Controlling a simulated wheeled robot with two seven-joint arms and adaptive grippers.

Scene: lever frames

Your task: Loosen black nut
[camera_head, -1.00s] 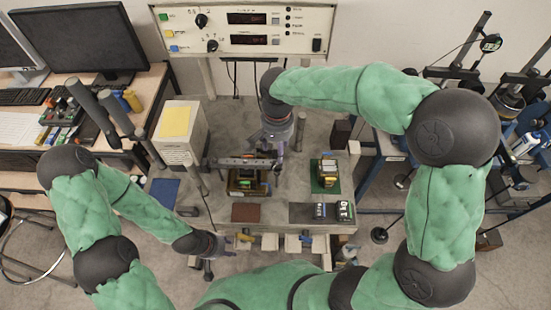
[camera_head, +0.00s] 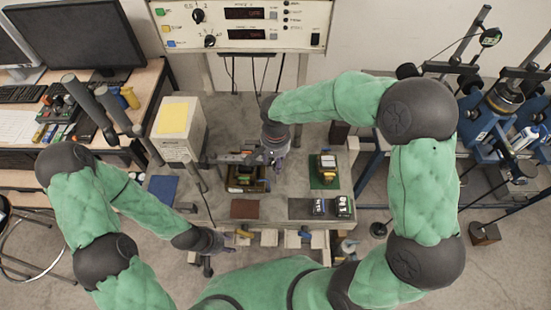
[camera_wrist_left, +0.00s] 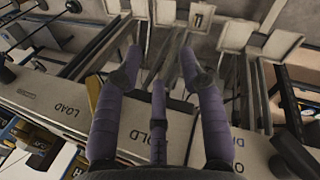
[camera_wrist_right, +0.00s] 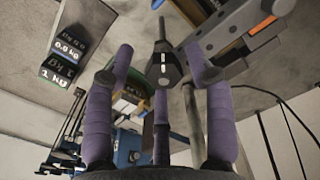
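A black piece with a thin upright rod (camera_wrist_right: 163,68) shows between the fingertips in the right wrist view. It may be the black nut, but I cannot be sure. My right gripper (camera_wrist_right: 155,75) is open around it, with no clear contact. In the head view my right gripper (camera_head: 275,157) is over the bench at the right end of a grey bar (camera_head: 235,158); it hides what lies below it. The bar, with holes and an orange part, also shows in the right wrist view (camera_wrist_right: 228,35). My left gripper (camera_wrist_left: 158,75) is open and empty near the bench front.
A control console (camera_head: 245,25) stands at the back. A white box with a yellow top (camera_head: 178,130) is left of the bar. A green mat (camera_head: 323,180) with a small block and black weights (camera_head: 342,206) lie right. A brown pad (camera_head: 245,208) lies in front.

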